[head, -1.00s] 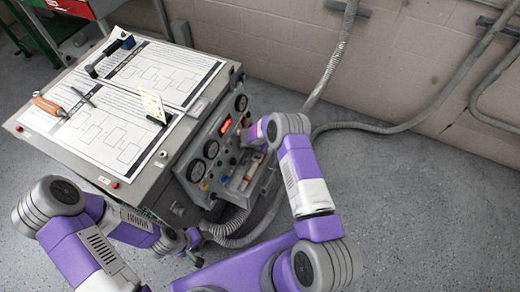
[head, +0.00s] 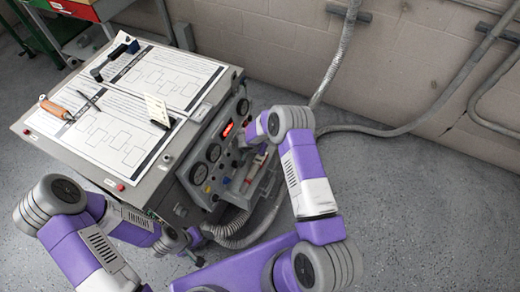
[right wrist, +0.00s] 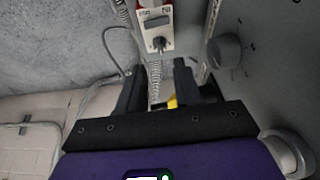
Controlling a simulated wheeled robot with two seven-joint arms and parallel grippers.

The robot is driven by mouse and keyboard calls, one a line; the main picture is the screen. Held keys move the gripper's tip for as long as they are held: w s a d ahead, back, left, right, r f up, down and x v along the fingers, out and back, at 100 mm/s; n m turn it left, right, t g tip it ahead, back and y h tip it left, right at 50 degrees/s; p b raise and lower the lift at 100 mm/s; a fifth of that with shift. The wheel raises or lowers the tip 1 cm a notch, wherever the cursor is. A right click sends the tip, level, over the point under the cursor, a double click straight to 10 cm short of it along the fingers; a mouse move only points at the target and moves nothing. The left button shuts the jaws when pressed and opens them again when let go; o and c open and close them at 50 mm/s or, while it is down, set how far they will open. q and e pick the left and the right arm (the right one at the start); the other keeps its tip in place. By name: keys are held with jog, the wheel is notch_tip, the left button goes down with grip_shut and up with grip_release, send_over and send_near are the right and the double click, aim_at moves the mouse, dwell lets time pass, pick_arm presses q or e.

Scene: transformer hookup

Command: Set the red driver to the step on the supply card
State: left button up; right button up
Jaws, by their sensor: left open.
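A cream card (head: 157,110) stands in a dark holder on the grey bench top; its print is too small to read. In the right wrist view, a pale unit (right wrist: 158,24) with a red top and a dark switch lies beyond my right gripper (right wrist: 158,84). My left gripper (head: 193,246) is open and low in front of the bench, away from the panel.
A round grey knob (right wrist: 229,50) is right of the right fingers. Paper sheets (head: 115,135) and an orange-handled tool (head: 55,109) lie on top. Hoses (head: 235,232) hang below; floor at right is clear.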

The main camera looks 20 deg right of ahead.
jog(key=shift+s+a+r, duration=0.15)
jog(key=shift+a+r, duration=0.05)
jog(key=shift+r, duration=0.4)
jog(key=shift+c, duration=0.3)
jog(key=shift+d+f, duration=0.15)
jog(key=shift+c, duration=1.3)
jog(key=d+f+y, duration=0.1)
jog(key=d, duration=0.1)
jog(key=d+f+t+y, duration=0.1)
jog(key=d, duration=0.1)
jog(key=shift+f+y, duration=0.15)
jog(key=shift+y, duration=0.25)
grip_shut()
jog(key=s+d+r+t+y+b, duration=0.2)
jog(key=s+d+t+y, duration=0.1)
jog(key=s+d+y, duration=0.45)
jog(key=b, duration=0.4)
send_near(265, 157)
jog(key=x, duration=0.6)
jog(key=shift+r, duration=0.1)
jog(key=shift+w+a+r, duration=0.1)
jog(key=shift+w+a, duration=0.4)
jog(key=shift+a, duration=0.05)
